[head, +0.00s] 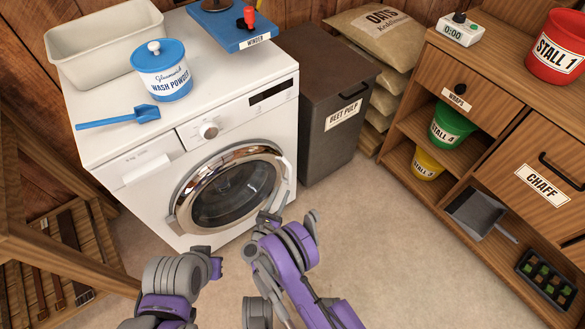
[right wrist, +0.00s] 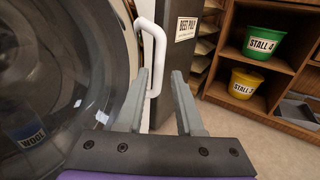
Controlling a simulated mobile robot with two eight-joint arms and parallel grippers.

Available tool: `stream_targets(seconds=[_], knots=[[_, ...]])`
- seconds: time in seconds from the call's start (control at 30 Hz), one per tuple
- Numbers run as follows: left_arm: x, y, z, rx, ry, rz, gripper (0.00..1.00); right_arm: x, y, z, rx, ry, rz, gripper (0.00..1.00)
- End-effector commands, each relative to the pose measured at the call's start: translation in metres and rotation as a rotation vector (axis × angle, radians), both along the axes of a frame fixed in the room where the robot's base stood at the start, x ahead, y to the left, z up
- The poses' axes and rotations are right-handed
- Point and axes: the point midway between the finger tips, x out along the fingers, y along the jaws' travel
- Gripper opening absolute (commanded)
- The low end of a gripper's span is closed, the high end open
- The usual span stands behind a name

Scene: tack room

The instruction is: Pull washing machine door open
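The white washing machine (head: 120,115) stands at the left of centre. Its round door (head: 237,190) has a chrome ring and dark glass, and looks shut against the front. A white handle (head: 285,175) is on the door's right side; it also shows in the right wrist view (right wrist: 160,60). My right gripper (head: 292,208) is just below the handle in the head view. In the right wrist view its fingers (right wrist: 160,80) are open, with the handle's lower part between them; contact cannot be told. My left gripper (head: 216,262) is low in front of the machine, its finger opening unclear.
A dark beet pulp bin (head: 325,100) stands right beside the machine. A wooden shelf unit (head: 480,75) stands farther right. A wash powder tub (head: 162,75), blue scoop (head: 120,119) and pale basin (head: 95,45) are on the machine. The floor (head: 370,230) between machine and shelves is clear.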

Motion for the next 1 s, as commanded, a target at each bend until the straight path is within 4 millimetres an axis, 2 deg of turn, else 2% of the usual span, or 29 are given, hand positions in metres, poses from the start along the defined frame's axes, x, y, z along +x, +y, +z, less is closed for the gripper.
stream_targets(seconds=[0.53, 0.7, 1.0], knots=[[0.002, 0.000, -0.011, -0.001, 0.003, 0.000, 0.00, 0.085, -0.032, 0.000, -0.003, 0.001, 0.001, 0.36], [0.002, 0.000, -0.013, -0.001, 0.003, 0.000, 0.00, 0.097, -0.035, 0.001, -0.004, 0.001, 0.003, 0.36], [0.002, 0.000, -0.013, -0.001, 0.003, 0.000, 0.00, 0.099, -0.036, 0.001, -0.004, 0.000, 0.004, 0.36]])
